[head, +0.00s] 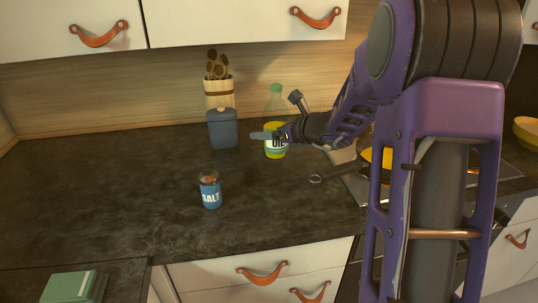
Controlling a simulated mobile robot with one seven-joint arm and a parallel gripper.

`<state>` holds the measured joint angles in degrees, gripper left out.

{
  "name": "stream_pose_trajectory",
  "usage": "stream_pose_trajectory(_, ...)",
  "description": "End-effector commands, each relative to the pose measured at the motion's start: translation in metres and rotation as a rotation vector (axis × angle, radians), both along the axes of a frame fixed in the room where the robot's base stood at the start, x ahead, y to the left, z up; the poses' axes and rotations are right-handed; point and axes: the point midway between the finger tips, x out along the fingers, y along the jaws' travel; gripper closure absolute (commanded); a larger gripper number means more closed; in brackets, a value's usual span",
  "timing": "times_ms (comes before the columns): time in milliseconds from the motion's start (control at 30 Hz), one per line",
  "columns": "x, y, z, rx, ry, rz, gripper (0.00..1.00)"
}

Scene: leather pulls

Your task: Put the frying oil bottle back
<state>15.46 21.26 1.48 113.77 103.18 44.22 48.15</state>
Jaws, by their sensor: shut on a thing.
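The frying oil bottle (276,104) is upright near the back of the dark counter, with a green cap and a white label reading "OIL". Yellow-green oil shows at its bottom. My gripper (266,135) reaches in from the right and is shut on the bottle at about the height of the label. The fingers and wrist cover part of the label and the bottle's right side. I cannot tell whether the bottle's base touches the counter or is slightly above it.
A blue-grey canister (222,130) stands left of the bottle, before a holder of wooden spoons (218,93). A salt jar (210,190) stands nearer. Cabinets (235,22) hang above.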

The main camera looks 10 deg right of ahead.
Motion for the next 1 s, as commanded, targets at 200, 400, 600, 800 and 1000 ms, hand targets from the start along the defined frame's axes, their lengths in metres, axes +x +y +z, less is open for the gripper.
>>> stream_pose_trajectory(200, 0.000, 0.000, -0.018, 0.002, -0.002, 0.000, 1.00)
stream_pose_trajectory(400, 0.000, 0.000, -0.045, 0.002, -0.001, 0.001, 1.00)
stream_pose_trajectory(600, 0.001, 0.000, -0.051, 0.000, -0.005, 0.000, 1.00)
stream_pose_trajectory(800, 0.001, 0.000, -0.054, 0.001, -0.004, 0.001, 1.00)
stream_pose_trajectory(1000, 0.000, 0.000, -0.055, 0.000, -0.001, 0.000, 0.00)
